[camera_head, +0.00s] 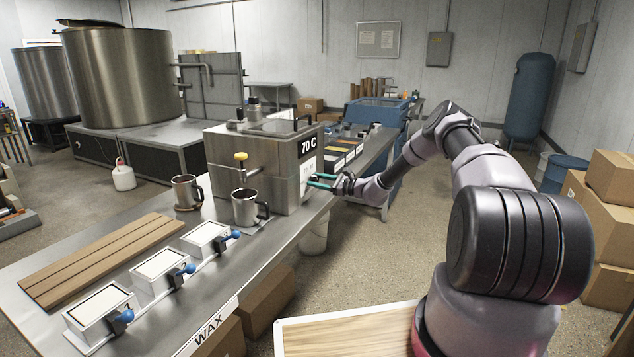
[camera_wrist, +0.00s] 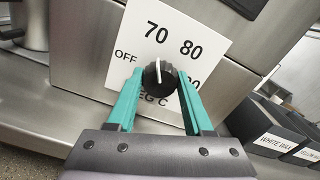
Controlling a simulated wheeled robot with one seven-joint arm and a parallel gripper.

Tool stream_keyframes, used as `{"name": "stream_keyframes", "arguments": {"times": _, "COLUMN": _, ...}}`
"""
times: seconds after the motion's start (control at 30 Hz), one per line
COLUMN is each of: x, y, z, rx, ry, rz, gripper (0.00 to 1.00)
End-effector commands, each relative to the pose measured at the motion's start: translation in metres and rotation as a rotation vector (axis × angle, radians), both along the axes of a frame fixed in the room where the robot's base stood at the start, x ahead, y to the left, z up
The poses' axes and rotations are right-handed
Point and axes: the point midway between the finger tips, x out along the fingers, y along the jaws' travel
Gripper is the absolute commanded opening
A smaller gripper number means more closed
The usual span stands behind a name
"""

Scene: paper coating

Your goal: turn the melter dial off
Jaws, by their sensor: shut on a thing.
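The melter (camera_head: 245,165) is a steel box on the bench with a "70 C" sign on its side. Its dial (camera_wrist: 159,78) is a round black knob with a white pointer line, seen in the wrist view. The pointer stands nearly upright, towards the "70" mark. The white dial plate (camera_wrist: 200,50) shows "OFF" to the left of the knob and "80" to the upper right; its lower marks are partly hidden by my fingers. My gripper (camera_wrist: 160,74) has its green fingers on both sides of the dial, shut on it. In the head view my gripper (camera_head: 311,182) is at the melter's right face.
Two steel mugs (camera_head: 187,192) (camera_head: 245,207) stand in front of the melter. Several white moulds (camera_head: 158,271) with blue-knobbed clamps and wooden strips (camera_head: 103,258) lie on the bench (camera_head: 200,338). Dark bins (camera_head: 338,160) stand just beyond the melter, close to my gripper.

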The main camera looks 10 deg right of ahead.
Motion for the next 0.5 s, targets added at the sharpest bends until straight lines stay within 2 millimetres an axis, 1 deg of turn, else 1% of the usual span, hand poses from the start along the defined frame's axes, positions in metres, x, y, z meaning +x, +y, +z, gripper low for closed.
{"name": "stream_keyframes", "arguments": {"times": 0.27, "x": -0.0002, "y": 0.0, "z": -0.0003, "rx": -0.061, "ry": -0.083, "rz": 0.001, "gripper": 0.0}}
{"name": "stream_keyframes", "arguments": {"times": 0.5, "x": -0.0003, "y": -0.0002, "z": -0.0005, "rx": -0.176, "ry": -0.24, "rz": 0.001, "gripper": 0.0}}
